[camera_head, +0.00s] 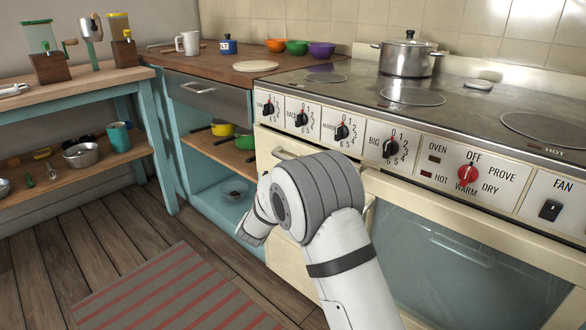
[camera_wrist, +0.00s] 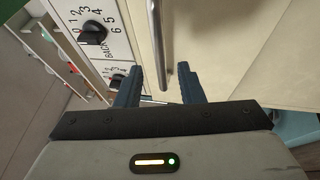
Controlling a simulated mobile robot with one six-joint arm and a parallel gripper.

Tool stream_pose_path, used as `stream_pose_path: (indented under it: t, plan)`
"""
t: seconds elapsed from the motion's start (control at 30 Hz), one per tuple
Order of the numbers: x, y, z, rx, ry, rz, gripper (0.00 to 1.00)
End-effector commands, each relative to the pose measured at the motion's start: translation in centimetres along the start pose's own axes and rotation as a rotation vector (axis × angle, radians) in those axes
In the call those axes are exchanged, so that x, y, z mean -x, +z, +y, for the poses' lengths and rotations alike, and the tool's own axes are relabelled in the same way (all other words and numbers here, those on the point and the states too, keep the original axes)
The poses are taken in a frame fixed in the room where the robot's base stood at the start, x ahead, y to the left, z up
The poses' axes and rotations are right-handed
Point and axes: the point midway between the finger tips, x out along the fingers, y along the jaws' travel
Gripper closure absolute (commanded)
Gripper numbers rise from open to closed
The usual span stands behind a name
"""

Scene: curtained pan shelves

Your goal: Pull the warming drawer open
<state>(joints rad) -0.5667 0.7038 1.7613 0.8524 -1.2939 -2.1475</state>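The warming drawer (camera_head: 267,143) appears as a cream front under the knobs at the left of the stove, and it looks shut. Its bar handle (camera_head: 285,153) shows beside my arm, which hides much of the front. In the wrist view the metal handle (camera_wrist: 156,35) runs down the picture along the cream drawer front (camera_wrist: 225,45). My gripper (camera_wrist: 160,78) is open, with one dark finger on each side of the handle's near end in the picture. I cannot tell whether either finger touches it.
Knobs (camera_head: 342,132) line the stove panel above the drawer. The oven door (camera_head: 455,260) is at the right. A counter (camera_head: 215,62) with an open shelf (camera_head: 215,150) stands at the left. A striped rug (camera_head: 170,295) lies on the floor.

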Motion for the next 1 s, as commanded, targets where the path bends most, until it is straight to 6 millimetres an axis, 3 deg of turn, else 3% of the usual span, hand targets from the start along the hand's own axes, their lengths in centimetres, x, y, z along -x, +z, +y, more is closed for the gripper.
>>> stream_pose_path:
  t: [0.3,0.7,1.0]
  plan:
    - [-4.9,0.1,-0.2,-0.003,0.000,-0.001,0.65]
    - [-6.0,0.2,0.0,-0.002,-0.002,0.000,0.65]
    - [-6.0,0.2,0.0,-0.002,-0.002,0.000,0.89]
